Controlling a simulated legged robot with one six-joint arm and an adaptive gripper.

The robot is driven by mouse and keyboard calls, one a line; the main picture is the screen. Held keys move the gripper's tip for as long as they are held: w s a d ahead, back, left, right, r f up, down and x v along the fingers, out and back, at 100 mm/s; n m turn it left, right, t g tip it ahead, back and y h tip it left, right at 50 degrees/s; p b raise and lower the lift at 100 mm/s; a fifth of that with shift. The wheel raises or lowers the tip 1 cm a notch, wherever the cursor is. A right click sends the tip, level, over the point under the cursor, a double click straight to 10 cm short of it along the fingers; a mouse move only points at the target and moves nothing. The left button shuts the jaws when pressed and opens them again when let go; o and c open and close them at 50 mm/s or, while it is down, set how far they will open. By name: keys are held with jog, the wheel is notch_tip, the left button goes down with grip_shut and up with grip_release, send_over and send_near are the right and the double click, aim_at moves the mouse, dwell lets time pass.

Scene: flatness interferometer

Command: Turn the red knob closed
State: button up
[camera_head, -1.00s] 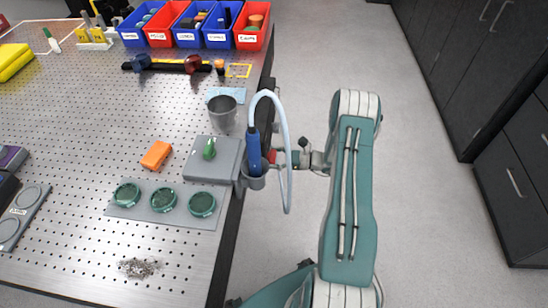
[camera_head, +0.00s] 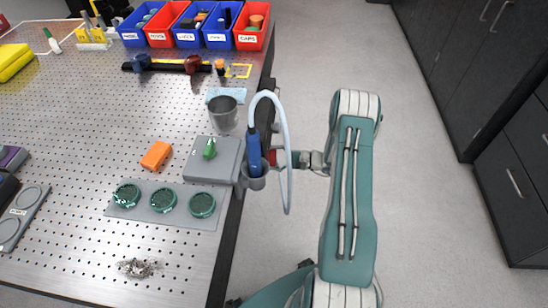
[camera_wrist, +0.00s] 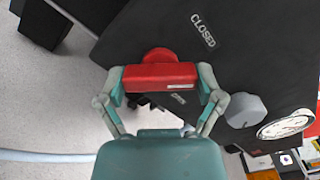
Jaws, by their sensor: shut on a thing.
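The red knob (camera_wrist: 160,76) is a bar-shaped handle on a round red hub, mounted on a dark panel (camera_wrist: 250,50). In the wrist view my gripper (camera_wrist: 160,82) has one finger against each end of the bar and is shut on it. The bar lies almost level across that view. The word CLOSED (camera_wrist: 203,29) is printed on the panel, up and right of the knob. A smaller label below the bar is partly hidden and I cannot read it. In the head view only a bit of red (camera_head: 272,158) shows, behind the blue tool and beside the bench edge.
A grey knob (camera_wrist: 245,111) and a round gauge (camera_wrist: 286,124) sit right of the red knob. A blue tool (camera_head: 253,153) with a looping pale hose (camera_head: 285,125) stands between bench and arm. The perforated bench (camera_head: 100,110) holds bins and parts. The floor right of the bench is clear.

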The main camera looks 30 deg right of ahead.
jog(key=n, duration=0.4)
jog(key=shift+n, duration=0.3)
jog(key=shift+a+f+n, duration=0.1)
jog(key=shift+n, duration=1.4)
jog(key=shift+s+f, duration=0.1)
jog(key=o, duration=0.9)
jog(key=shift+c, duration=0.2)
